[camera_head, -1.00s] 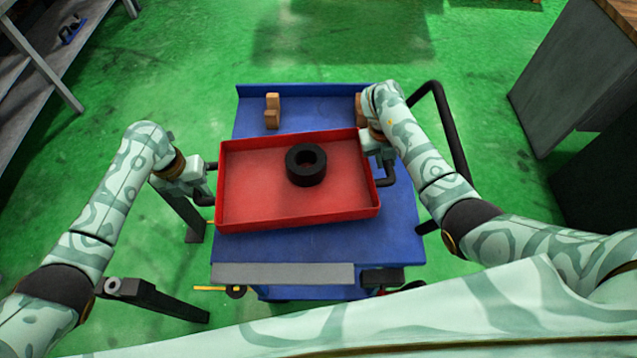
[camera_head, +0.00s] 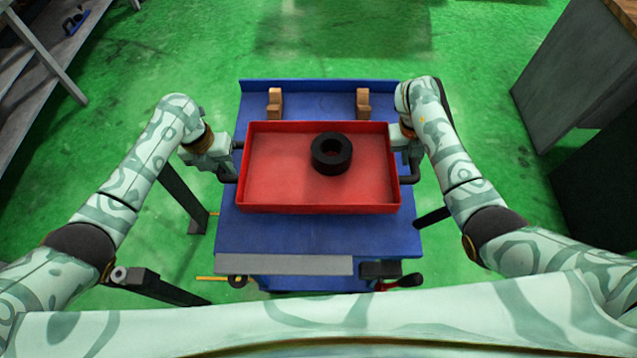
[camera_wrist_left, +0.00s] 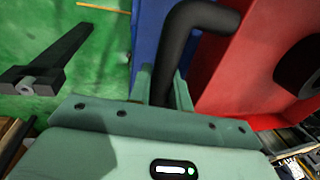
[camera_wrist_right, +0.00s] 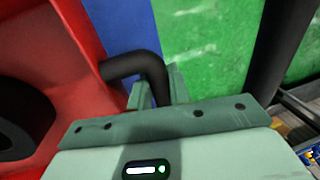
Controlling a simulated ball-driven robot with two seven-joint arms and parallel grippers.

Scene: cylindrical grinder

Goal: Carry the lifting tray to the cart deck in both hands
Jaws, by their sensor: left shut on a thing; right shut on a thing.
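The red lifting tray (camera_head: 285,190) is over the blue cart deck (camera_head: 290,235), roughly square to it; I cannot tell whether it touches the deck. A black ring (camera_head: 331,154) lies in the tray, right of its middle. My left gripper (camera_head: 232,162) is shut on the black handle at the tray's left side; the handle shows in the left wrist view (camera_wrist_left: 178,60). My right gripper (camera_head: 404,158) is shut on the handle at the right side; this handle shows in the right wrist view (camera_wrist_right: 140,68).
Two tan blocks (camera_head: 275,103) (camera_head: 363,104) stand on the deck behind the tray. A grey strip (camera_head: 284,264) runs along the deck's near edge. A grey cabinet (camera_head: 570,85) stands right and a shelf (camera_head: 45,45) left. Green floor lies between them and the cart.

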